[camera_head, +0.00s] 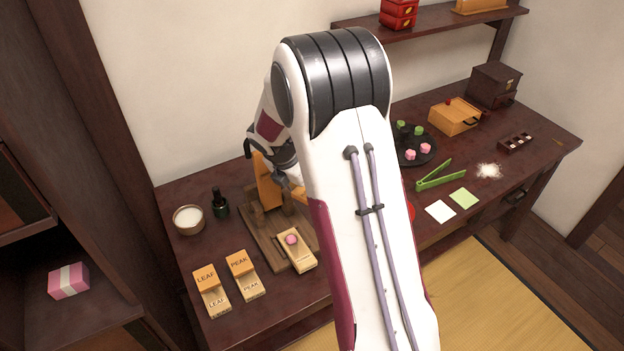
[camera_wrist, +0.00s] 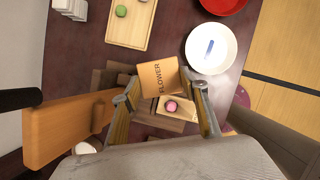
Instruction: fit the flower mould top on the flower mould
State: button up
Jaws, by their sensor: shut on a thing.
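My gripper (camera_wrist: 161,92) is shut on the flower mould top (camera_wrist: 158,77), an orange wooden block marked FLOWER, seen between the fingertips in the wrist view. In the head view my arm hides most of the gripper and the block. The flower mould (camera_head: 299,262) is a pale wooden block with a pink ball (camera_head: 292,239) in it, lying on a dark wooden base (camera_head: 262,235). In the wrist view the mould (camera_wrist: 190,116) and pink ball (camera_wrist: 171,106) show just below the held top in the picture. The top appears apart from the mould.
An upright orange board (camera_head: 267,185) stands at the base's back, near my gripper. The LEAF blocks (camera_head: 206,276) and PEAK blocks (camera_head: 240,263) lie to the left. A powder bowl (camera_head: 189,219) and dark bottle (camera_head: 220,203) stand behind them. Green tongs (camera_head: 436,178) lie at right.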

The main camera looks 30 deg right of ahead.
jog(key=shift+s+a+f+m+g, duration=0.3)
jog(key=shift+s+a+f+m, duration=0.25)
jog(key=shift+a+m, duration=0.5)
jog(key=shift+s+a+f+m+g, duration=0.35)
jog(key=shift+s+a+m, duration=0.25)
jog(key=shift+a, duration=0.8)
jog(key=shift+s+a+f+m+g, duration=0.25)
jog(key=shift+s+a+f+m, duration=0.3)
jog(key=shift+a+m, duration=0.5)
jog(key=shift+a+f, duration=0.1)
jog(key=shift+f, duration=0.1)
send_over(292, 237)
jog(key=a, duration=0.1)
jog(key=shift+a+f, duration=0.15)
jog(key=shift+f, duration=2)
jog(key=shift+f, duration=0.8)
jog(key=o, duration=1.1)
jog(key=shift+r, duration=0.1)
jog(key=shift+a+v, duration=0.15)
jog(key=shift+v, duration=2.8)
jog(key=shift+a+v, duration=0.15)
jog(key=shift+v, duration=2.8)
